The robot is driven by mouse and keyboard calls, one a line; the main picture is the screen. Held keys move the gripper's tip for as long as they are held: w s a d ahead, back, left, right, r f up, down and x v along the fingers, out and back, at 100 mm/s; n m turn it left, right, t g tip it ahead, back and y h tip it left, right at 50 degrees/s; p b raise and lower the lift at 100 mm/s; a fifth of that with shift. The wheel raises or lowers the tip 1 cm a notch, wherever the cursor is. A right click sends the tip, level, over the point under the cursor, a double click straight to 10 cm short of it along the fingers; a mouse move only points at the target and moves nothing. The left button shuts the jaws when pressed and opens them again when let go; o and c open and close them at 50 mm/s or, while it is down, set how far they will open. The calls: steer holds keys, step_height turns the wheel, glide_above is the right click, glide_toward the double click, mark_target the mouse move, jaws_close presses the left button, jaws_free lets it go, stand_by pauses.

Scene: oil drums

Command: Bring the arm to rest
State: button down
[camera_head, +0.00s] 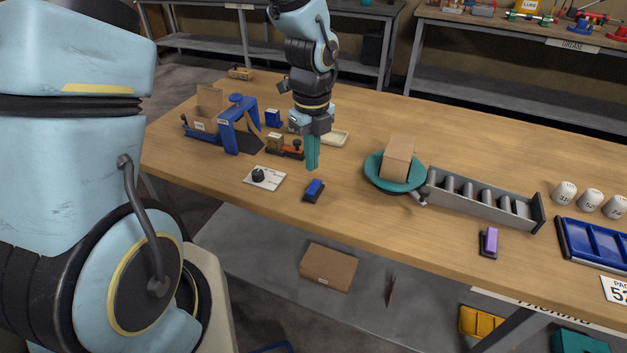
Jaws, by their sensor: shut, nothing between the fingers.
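My gripper (312,152) has teal fingers that point down over the wooden table (470,130), left of its middle. The fingers are together with nothing between them. Just in front of the fingertips, a small blue-topped dark block (314,189) lies on the table. I cannot tell whether the fingertips touch anything. My arm comes down from the top of the picture, and a large pale blue part of my own body fills the left side.
A blue frame (240,125), an open carton (207,108) and a white plate with a black knob (264,177) stand left. Right are a teal turntable (372,172) bearing a cardboard box (397,157), a roller conveyor (480,197), a purple-topped block (489,241), white cups and a blue tray (562,240).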

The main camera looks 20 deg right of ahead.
steer(key=shift+r, duration=0.45)
steer(key=a+r+n, duration=0.4)
steer(key=a+n, duration=0.8)
steer(key=n, duration=0.3)
steer(key=w+a+r+n+t, duration=0.1)
steer(key=a+r+n, duration=0.3)
steer(key=a+n, duration=0.9)
steer(key=n, duration=0.3)
steer(key=shift+a+r+n+t, duration=0.15)
steer(key=shift+a+n+t, duration=0.05)
steer(key=shift+n+t, duration=0.1)
steer(key=shift+w, duration=0.15)
